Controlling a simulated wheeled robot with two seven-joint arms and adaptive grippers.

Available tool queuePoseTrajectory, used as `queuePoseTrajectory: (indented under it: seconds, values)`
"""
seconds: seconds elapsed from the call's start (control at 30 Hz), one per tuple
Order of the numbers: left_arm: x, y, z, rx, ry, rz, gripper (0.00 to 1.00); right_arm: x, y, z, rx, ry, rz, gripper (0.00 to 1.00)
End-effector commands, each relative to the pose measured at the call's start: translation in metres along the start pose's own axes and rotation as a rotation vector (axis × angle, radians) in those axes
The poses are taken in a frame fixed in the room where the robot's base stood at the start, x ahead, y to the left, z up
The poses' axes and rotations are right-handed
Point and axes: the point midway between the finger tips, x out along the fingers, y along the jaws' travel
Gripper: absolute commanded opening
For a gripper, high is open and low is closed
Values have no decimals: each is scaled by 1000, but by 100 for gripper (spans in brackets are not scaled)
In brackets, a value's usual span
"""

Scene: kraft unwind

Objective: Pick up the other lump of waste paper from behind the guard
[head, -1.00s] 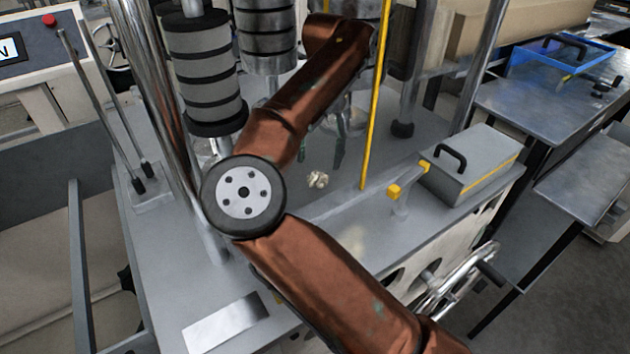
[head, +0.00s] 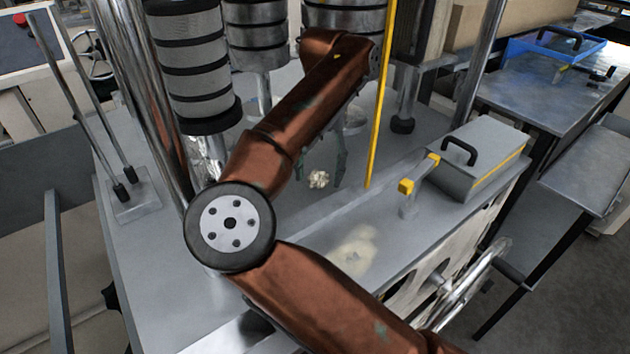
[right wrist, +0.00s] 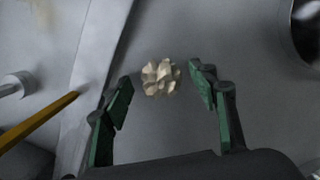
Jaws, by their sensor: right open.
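A small crumpled cream lump of waste paper (head: 319,179) lies on the grey machine bed, behind the yellow upright bar of the guard (head: 380,100). In the right wrist view the lump (right wrist: 161,78) sits between the tips of the green fingers, apart from both. My right gripper (head: 320,175) is open and points down at the lump, with its fingers on either side; it also shows in the right wrist view (right wrist: 160,90). My right arm reaches past the guard bar and hides part of the bed. My left gripper is not in view.
Dark-banded rollers (head: 190,65) and metal posts stand close on the left and behind. A grey box with a black handle (head: 480,158) and a yellow-tipped bracket (head: 406,187) stand at right. A blue tray (head: 556,52) lies on a side table.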

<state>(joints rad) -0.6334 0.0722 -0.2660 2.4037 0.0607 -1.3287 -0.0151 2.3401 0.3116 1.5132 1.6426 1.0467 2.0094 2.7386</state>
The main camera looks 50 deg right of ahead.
Motion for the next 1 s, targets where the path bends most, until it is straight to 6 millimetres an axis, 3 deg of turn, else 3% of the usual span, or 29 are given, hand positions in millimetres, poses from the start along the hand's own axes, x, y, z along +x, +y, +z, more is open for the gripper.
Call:
queuePoseTrajectory:
  seconds: [0.13,0.57,1.0]
  values:
    - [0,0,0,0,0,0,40,-1,0,0,0,0,-1,54]
    - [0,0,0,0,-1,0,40,-1,0,0,-1,0,0,24]
    - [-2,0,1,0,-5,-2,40,-4,0,1,-1,0,-1,23]
